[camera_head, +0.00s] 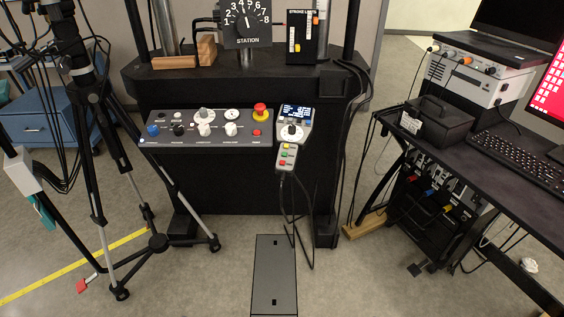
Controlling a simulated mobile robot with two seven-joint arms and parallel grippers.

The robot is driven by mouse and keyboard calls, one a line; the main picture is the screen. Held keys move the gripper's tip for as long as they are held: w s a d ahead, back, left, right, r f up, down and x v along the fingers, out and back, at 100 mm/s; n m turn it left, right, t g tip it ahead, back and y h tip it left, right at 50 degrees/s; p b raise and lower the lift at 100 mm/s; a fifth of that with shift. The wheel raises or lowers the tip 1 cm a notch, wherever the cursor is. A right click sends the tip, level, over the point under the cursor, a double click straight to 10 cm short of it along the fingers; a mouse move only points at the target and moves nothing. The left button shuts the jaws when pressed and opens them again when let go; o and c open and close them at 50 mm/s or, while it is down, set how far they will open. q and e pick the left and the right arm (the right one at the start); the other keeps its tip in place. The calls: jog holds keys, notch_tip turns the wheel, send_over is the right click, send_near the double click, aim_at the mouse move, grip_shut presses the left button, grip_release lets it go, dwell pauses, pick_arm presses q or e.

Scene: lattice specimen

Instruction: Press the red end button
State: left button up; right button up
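A grey control panel (180,141) is mounted on the front of the black machine. At its right end is a red mushroom button (260,110) on a yellow base. A small red button (256,132) sits just below it. To the right, a handheld pendant (287,163) with several small coloured buttons hangs below a small unit with a lit display (296,112). The lettering by the buttons is too small to read, so I cannot tell which red one is labelled end. Neither of my grippers is recognisable in view.
A black tripod (97,200) stands left of the machine, its legs spread in front of the panel's left side. A dark desk (510,170) with a keyboard (513,135) is at the right. Cables hang below the pendant. A grey floor plate (273,275) lies in front.

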jog(key=shift+w, duration=0.15)
grip_shut()
jog(key=shift+d, duration=0.1)
dwell(1.0)
